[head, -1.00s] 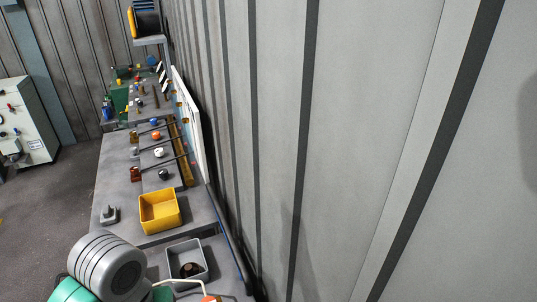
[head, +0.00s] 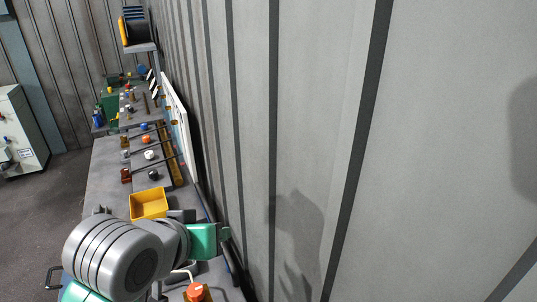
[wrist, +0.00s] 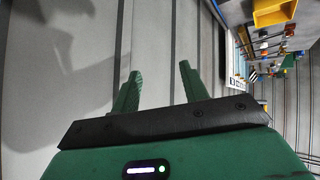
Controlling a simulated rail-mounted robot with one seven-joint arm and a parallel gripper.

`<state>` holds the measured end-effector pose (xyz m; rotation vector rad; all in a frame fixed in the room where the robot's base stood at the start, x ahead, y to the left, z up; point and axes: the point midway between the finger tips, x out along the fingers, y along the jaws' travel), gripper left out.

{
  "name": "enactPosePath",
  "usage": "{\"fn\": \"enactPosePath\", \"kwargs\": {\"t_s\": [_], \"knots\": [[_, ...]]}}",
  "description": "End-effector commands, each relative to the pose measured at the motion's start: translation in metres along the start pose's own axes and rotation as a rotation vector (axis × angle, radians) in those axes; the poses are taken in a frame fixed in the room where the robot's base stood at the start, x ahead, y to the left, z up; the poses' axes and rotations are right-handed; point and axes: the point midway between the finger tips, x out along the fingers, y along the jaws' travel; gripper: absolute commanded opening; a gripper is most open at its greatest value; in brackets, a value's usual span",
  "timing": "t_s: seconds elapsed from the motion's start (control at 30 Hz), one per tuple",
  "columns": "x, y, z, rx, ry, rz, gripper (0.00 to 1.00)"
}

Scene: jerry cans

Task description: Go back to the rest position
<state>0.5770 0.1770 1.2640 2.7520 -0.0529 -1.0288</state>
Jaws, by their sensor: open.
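My gripper (wrist: 158,85) shows in the wrist view with its two green fingers spread apart. Nothing is between them; a ribbed grey wall lies behind. In the head view, my grey wrist and green gripper (head: 222,238) reach to the right over the bench, towards the wall. The fingers are small there and partly hard to make out. No jerry can is clearly seen in the current frames.
The grey wall (head: 300,120) stands close on the right. A long bench (head: 100,180) carries a yellow bin (head: 149,204), which also shows in the wrist view (wrist: 274,11), and several knobs and rods. An orange-red round piece (head: 197,292) is at the bottom. A pale cabinet (head: 22,130) stands left.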

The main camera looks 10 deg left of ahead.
Motion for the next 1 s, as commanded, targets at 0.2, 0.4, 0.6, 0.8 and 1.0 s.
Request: {"fn": "enactPosePath", "kwargs": {"t_s": [0.2,0.4,0.6,0.8,1.0], "knots": [[-0.087,0.139,-0.094,0.088,0.704,0.181,0.44],[-0.159,0.191,-0.094,0.16,1.017,0.149,0.44],[-0.224,0.216,-0.075,0.202,1.24,0.073,0.44],[-0.28,0.227,-0.1,0.222,1.323,0.019,0.44],[-0.318,0.239,-0.145,0.225,1.32,0.017,0.44]]}}
